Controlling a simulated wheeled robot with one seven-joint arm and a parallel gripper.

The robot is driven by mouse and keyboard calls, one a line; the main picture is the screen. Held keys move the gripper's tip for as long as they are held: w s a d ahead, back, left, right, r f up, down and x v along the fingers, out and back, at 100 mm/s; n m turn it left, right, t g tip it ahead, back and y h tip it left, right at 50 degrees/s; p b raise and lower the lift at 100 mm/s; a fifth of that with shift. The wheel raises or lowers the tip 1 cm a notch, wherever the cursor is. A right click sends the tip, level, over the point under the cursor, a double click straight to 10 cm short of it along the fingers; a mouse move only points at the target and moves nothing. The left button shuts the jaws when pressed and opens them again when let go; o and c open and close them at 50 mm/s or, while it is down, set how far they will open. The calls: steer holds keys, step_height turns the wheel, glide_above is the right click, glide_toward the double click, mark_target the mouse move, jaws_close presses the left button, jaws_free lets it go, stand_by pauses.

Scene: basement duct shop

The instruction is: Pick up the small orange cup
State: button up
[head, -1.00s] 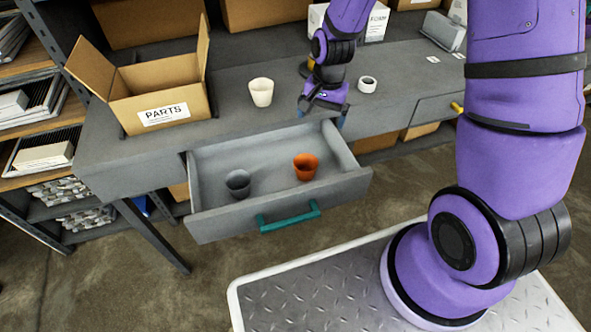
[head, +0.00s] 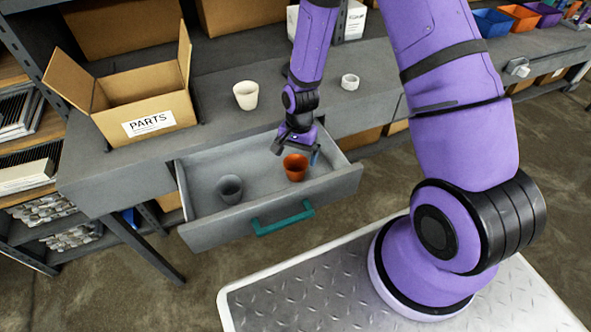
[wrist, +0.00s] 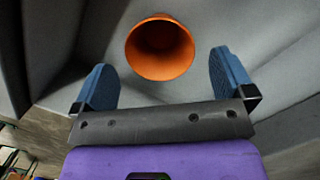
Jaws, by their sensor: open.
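The small orange cup (head: 295,167) stands upright in the open grey drawer (head: 335,190), toward its right side. My gripper (head: 297,153) is just above and behind the cup in the head view, open and empty. In the wrist view the orange cup (wrist: 160,48) shows its open mouth, centred ahead of the two blue fingers. My gripper (wrist: 166,82) has its fingers spread wider than the cup, and the cup lies a little beyond the fingertips. No contact shows.
A grey cup (head: 230,189) stands left of the orange one in the drawer. A white cup (head: 246,95) and a white ring-shaped item (head: 350,82) are on the bench. An open PARTS box (head: 150,122) stands at the left. A teal handle (head: 283,219) is on the drawer front.

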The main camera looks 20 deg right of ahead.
mark_target(296, 166)
steer(key=shift+s+a+f, duration=0.1)
steer(key=shift+f, duration=1.15)
steer(key=shift+s+a+f, duration=0.1)
steer(key=shift+f, duration=1.15)
steer(key=shift+c, duration=0.5)
steer(key=c, duration=0.8)
steer(key=shift+r, duration=0.1)
